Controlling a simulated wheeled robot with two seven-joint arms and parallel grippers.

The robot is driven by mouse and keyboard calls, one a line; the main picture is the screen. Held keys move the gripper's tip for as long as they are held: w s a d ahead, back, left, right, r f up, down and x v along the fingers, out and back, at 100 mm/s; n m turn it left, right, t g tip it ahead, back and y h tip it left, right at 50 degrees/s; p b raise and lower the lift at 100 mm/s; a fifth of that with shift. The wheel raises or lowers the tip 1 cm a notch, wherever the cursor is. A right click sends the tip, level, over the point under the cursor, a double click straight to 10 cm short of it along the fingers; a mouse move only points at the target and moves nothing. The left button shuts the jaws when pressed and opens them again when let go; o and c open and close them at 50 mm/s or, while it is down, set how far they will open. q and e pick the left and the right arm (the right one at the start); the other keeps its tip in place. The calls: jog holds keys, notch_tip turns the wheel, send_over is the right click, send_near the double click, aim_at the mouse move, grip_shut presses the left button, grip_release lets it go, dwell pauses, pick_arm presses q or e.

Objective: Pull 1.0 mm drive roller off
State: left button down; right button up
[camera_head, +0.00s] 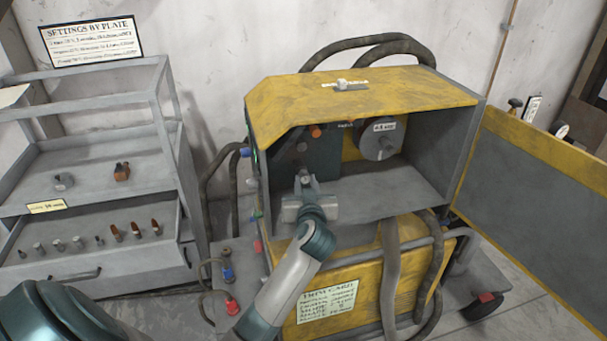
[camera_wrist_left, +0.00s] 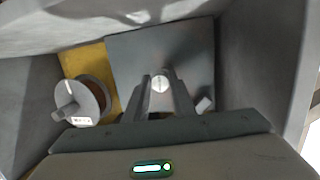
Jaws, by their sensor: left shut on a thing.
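My left gripper (camera_head: 303,178) reaches into the open yellow and grey machine (camera_head: 385,92), in front of the dark feeder panel (camera_head: 322,157). In the left wrist view, the left gripper (camera_wrist_left: 160,88) has its two fingers shut on a small, round, pale drive roller (camera_wrist_left: 160,82), against the grey panel (camera_wrist_left: 185,50). I cannot tell whether the roller touches the panel. In the head view the roller is hidden by the gripper. My right gripper is not in view.
A wire spool (camera_head: 378,142) sits right of the panel inside the machine. The yellow-edged door (camera_head: 535,185) stands open at right. At left, a grey cart (camera_head: 90,175) has an open drawer (camera_head: 100,262) with several small rollers and copper-colored tips. Hoses hang around the machine.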

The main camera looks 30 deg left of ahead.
pick_arm(q)
jog(key=shift+s+d, duration=1.35)
jog(key=shift+d, duration=0.25)
